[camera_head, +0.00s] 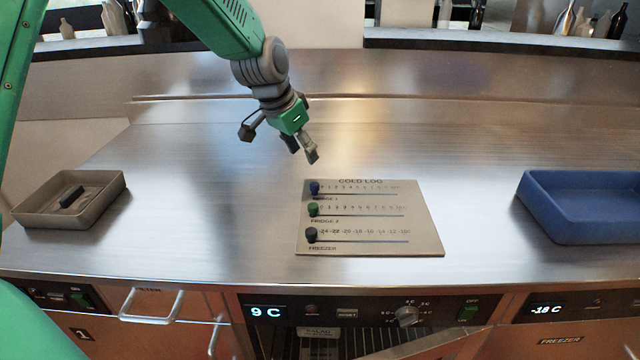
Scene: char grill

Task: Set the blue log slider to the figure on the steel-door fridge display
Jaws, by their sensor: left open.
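The cold log board (372,217) lies flat on the steel counter with three slider rows. The blue slider (314,188) is at the left end of the top row, labelled FRIDGE 1, beside its number scale. My left gripper (281,144) is open and empty, above the counter, up and left of the board and apart from the blue slider. Below the counter, a lit display (266,312) reads 9 C. Another display panel (48,294) is at the far left, above a steel front marked 1; its figure is not readable. My right gripper is not in view.
A green slider (313,209) and a black slider (311,235) sit at the left ends of the lower rows. A brown tray (40,213) holding a dark block is left; a blue tray (580,235) is right. The freezer display (545,310) reads -18 C. Counter around the board is clear.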

